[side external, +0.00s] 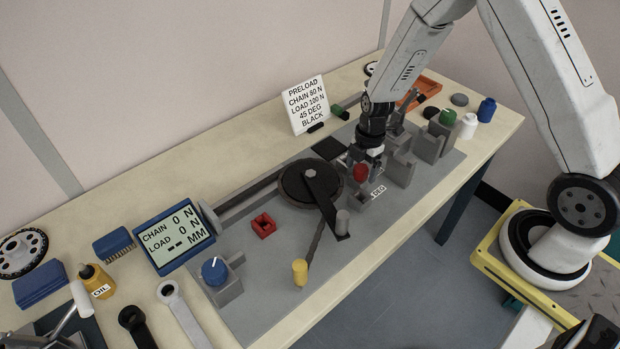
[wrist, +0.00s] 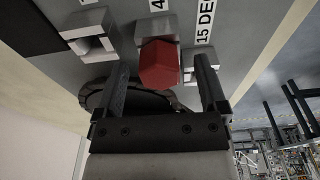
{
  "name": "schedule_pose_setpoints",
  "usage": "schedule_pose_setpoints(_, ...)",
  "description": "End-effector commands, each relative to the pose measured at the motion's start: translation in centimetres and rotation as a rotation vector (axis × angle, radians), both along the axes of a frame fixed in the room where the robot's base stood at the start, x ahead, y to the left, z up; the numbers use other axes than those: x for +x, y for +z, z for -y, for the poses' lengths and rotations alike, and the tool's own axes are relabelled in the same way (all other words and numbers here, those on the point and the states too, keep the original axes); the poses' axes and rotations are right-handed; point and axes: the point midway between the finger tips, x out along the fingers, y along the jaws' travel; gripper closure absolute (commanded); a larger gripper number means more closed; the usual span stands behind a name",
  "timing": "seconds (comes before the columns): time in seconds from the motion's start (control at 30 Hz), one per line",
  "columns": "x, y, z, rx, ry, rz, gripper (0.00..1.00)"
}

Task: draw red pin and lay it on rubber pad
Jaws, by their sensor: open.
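The red pin (side external: 360,173) shows a hexagonal red head in a grey bracket on the grey plate. In the wrist view the red pin (wrist: 159,66) stands between my two fingers, with a visible gap on each side. My gripper (wrist: 162,72) is open around the head and holds nothing. In the side view my gripper (side external: 368,158) is just above the pin; its fingertips are hard to make out. A flat black square, apparently the rubber pad (side external: 328,148), lies on the plate left of my gripper and is empty.
Grey brackets (side external: 399,168) stand close to the right of my gripper. A dark wheel with a lever (side external: 311,184) is to the left. A sign (side external: 308,104) stands behind. A red notched block (side external: 263,225) and a yellow knob (side external: 300,271) are nearer the front left. A display (side external: 175,240) reads zero.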

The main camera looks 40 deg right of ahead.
Motion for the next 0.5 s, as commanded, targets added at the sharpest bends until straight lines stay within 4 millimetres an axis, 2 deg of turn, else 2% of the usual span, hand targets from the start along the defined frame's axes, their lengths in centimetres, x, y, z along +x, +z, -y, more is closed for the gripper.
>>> schedule_pose_setpoints(0.17, 0.02, -0.72, -0.08, -0.001, 0.000, 0.001, 0.09)
schedule_pose_setpoints(0.47, 0.03, -0.78, -0.07, -0.001, 0.000, 0.001, 0.09)
schedule_pose_setpoints(0.5, 0.02, -0.78, -0.07, -0.001, 0.000, 0.001, 0.21)
